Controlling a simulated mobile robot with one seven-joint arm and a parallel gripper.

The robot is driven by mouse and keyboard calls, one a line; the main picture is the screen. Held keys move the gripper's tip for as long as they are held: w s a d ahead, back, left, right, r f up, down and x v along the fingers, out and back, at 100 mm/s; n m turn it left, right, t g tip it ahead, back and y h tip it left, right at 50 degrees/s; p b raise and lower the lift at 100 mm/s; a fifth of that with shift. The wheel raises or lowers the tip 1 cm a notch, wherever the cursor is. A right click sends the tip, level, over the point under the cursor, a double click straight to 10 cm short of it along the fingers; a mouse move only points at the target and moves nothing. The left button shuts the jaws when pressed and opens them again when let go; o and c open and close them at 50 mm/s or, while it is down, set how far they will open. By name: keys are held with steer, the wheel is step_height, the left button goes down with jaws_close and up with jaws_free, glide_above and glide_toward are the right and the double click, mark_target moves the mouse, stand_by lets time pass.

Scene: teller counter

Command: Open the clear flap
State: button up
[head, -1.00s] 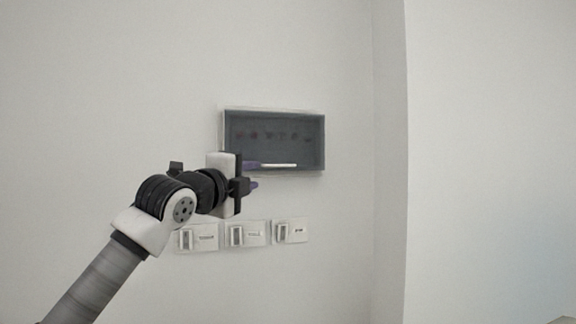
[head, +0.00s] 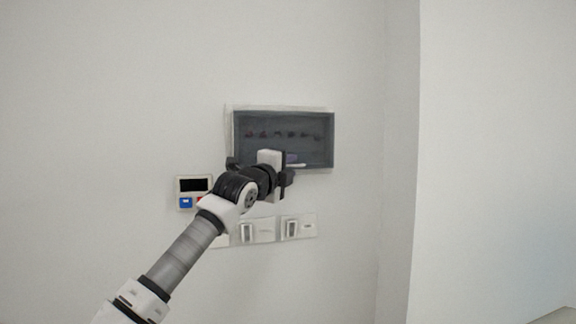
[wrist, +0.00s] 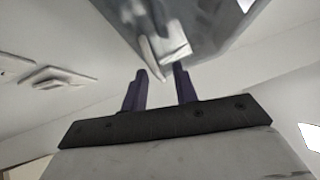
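The clear flap (head: 284,118) is a see-through cover on the front of a dark grey wall box, and it looks closed. A pale handle strip (head: 298,165) shows at its lower edge. My gripper (head: 291,161) is at the lower middle of the box, and its wrist hides part of the handle. In the wrist view my gripper (wrist: 161,70) has its two purple fingers apart, with nothing held between them. The pale handle (wrist: 152,68) lies just beyond the fingertips; I cannot tell whether they touch it.
A small panel with a dark display and a blue button (head: 187,202) is on the wall left of my arm. White switch plates (head: 265,231) are below the box. A wall corner (head: 400,160) stands to the right. The wall above the box is bare.

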jaws_close()
steer(key=shift+s, duration=0.15)
